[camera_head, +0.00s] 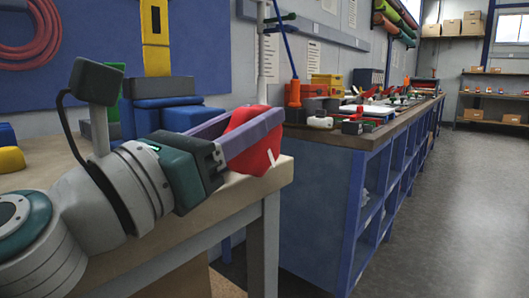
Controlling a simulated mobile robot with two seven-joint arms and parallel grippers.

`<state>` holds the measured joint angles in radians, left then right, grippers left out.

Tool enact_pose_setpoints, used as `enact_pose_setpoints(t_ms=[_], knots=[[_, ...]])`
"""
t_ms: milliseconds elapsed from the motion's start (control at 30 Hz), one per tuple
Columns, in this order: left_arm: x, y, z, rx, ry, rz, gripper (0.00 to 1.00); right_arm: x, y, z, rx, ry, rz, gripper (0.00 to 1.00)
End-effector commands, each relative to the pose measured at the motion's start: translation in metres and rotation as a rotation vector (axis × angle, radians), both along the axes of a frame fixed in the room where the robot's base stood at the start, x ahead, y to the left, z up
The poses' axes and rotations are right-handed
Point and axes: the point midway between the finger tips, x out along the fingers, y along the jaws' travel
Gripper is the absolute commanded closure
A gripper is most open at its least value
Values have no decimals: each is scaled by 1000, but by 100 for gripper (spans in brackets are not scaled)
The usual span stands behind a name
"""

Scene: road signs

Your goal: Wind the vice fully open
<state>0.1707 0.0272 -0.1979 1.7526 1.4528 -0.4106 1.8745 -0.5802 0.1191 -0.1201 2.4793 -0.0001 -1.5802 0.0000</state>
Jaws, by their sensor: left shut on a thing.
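My left gripper (248,132) reaches in from the left over the wooden bench. Its purple fingers are shut on a red thing (263,152) at the bench's right corner. The red thing has a small pale mark; much of it hides behind the near finger, and I cannot tell exactly what it is. Blue blocky parts (163,88) stand behind my wrist, with an upright yellow piece (155,38) above them. They may belong to the vice, but my arm hides their lower part. I see no clear vice handle or jaw gap. My right gripper is not in view.
The wooden bench (232,212) ends just past the red thing. Beyond a gap stands a blue shelved counter (318,190) bearing tools and an orange-based lamp (294,93). A yellow thing (11,160) lies at the far left. The grey floor (455,210) at right is clear.

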Motion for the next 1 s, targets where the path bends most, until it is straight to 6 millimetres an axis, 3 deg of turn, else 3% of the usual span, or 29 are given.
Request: enact_pose_setpoints(t_ms=[333, 367, 600, 1000], knots=[[0, 0, 0, -3, -4, 0, 100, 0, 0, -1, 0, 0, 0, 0], [0, 0, 0, -3, -4, 0, 58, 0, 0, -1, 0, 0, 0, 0], [0, 0, 0, -2, -5, 0, 31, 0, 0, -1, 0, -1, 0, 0], [-9, 8, -4, -2, -2, 2, 30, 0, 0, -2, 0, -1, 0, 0]])
